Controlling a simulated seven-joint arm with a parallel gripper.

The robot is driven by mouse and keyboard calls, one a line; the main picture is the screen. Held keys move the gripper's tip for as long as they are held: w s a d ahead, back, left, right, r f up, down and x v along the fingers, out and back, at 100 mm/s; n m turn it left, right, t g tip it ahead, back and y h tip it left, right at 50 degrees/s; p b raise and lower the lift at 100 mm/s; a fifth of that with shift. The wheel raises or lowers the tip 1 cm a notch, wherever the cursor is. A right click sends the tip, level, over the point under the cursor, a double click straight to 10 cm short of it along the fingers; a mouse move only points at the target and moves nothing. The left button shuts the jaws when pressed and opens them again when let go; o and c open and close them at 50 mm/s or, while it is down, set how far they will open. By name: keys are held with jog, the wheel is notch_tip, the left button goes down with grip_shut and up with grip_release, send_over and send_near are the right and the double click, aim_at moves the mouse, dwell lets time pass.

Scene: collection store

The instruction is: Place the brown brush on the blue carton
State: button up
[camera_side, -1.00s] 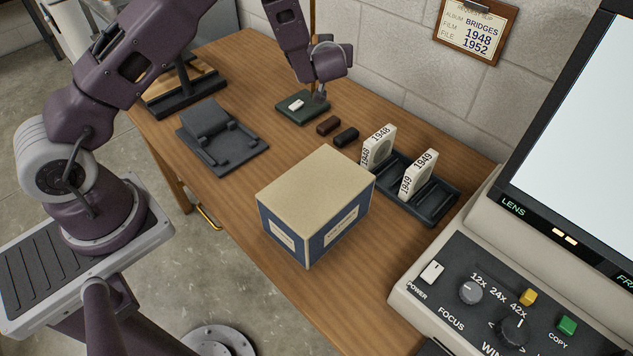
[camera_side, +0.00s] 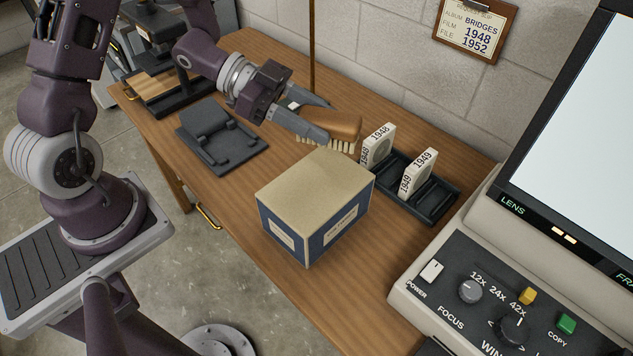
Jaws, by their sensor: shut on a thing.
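The brown brush (camera_side: 345,123) has a wooden body and pale bristles pointing down. My gripper (camera_side: 328,121) is shut on it, with one finger on each side, and holds it in the air. The blue carton (camera_side: 343,229) stands on the wooden table with a flat tan lid and pale labels. In the picture, the brush is just above the carton's far edge. I cannot tell how high it is or whether it is over the lid.
A dark rack (camera_side: 433,202) with two white numbered boxes (camera_side: 418,174) stands right of the carton. A dark grey stand (camera_side: 221,141) lies to the left. A reader with a screen (camera_side: 580,150) fills the right side. The table front left of the carton is clear.

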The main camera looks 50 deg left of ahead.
aim_at(310, 182)
jog(key=shift+s+f+m+g, duration=0.2)
jog(key=shift+s+f+g, duration=0.15)
jog(key=shift+s, duration=0.25)
jog(key=shift+s+f+m+g, duration=0.25)
jog(key=shift+s+f, duration=0.1)
jog(key=shift+s, duration=0.2)
notch_tip(310, 182, down, 9)
jog(key=shift+r, duration=0.15)
jog(key=o, duration=1.4)
